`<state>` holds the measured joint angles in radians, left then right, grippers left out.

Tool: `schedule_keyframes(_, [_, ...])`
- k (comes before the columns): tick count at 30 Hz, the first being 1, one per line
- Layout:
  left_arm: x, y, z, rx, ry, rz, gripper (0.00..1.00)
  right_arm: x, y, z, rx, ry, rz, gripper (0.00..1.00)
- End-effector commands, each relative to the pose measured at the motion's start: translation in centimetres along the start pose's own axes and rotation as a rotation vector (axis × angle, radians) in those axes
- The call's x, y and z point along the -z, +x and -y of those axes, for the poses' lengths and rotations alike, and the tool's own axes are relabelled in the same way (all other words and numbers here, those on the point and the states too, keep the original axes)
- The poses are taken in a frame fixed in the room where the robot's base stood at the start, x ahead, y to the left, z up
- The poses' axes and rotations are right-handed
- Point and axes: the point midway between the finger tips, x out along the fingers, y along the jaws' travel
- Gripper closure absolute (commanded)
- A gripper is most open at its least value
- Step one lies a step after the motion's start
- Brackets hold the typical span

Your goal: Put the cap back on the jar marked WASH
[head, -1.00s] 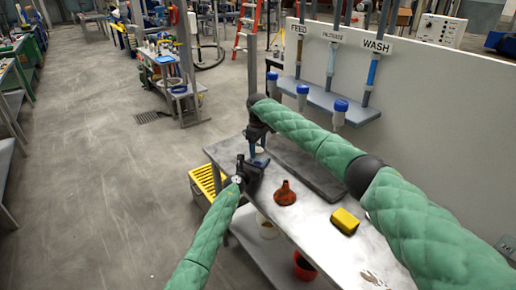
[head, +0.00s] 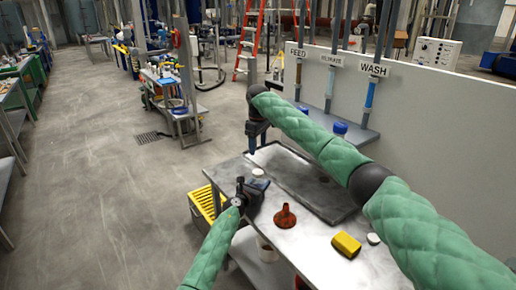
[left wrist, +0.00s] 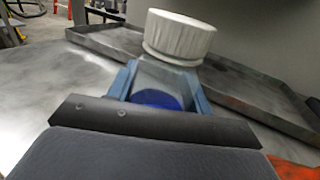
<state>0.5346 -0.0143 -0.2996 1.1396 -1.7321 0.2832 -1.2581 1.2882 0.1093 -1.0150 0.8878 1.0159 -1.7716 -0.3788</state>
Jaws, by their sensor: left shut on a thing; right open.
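A white ribbed cap (left wrist: 180,38) shows large in the left wrist view, just above and beyond my blue fingers. In the head view it is a small white disc (head: 258,172). Beneath it, between the fingers, is what looks like a translucent jar (left wrist: 160,72) with blue low inside; most of it is hidden. My left gripper (head: 258,184) is shut on this jar over the table's near left end. I cannot tell if the cap is fully seated, and no WASH marking on the jar shows. My right gripper (head: 252,154) is open and empty, pointing down above the cap.
A shallow tray (head: 335,217) lies along the table's back. Blue-topped containers (head: 340,127) are partly behind my right arm, below the WASH sign (head: 373,69).

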Motion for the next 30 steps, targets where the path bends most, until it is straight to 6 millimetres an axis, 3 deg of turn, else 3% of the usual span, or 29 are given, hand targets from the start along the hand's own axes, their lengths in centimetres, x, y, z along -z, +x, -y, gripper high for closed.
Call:
schedule_keyframes(4, [0.0,0.0,0.0,0.0,0.0,0.0,1.0,0.0,0.0,0.0,0.0,0.0,0.0,0.35])
schedule_keyframes(5, [0.0,0.0,0.0,0.0,0.0,0.0,0.46,0.0,0.0,0.0,0.0,0.0,0.0,0.35])
schedule_keyframes(8, [0.0,0.0,0.0,0.0,0.0,0.0,0.27,0.0,0.0,0.0,0.0,0.0,0.0,0.35])
schedule_keyframes(20, [0.0,-0.6,-0.1,0.0,0.0,0.0,0.25,0.0,-0.1,0.0,0.0,0.0,0.0,0.35])
schedule_keyframes(30, [0.0,-5.4,0.0,0.0,0.002,-0.001,0.25,0.0,-0.7,0.0,0.0,0.0,0.0,0.35])
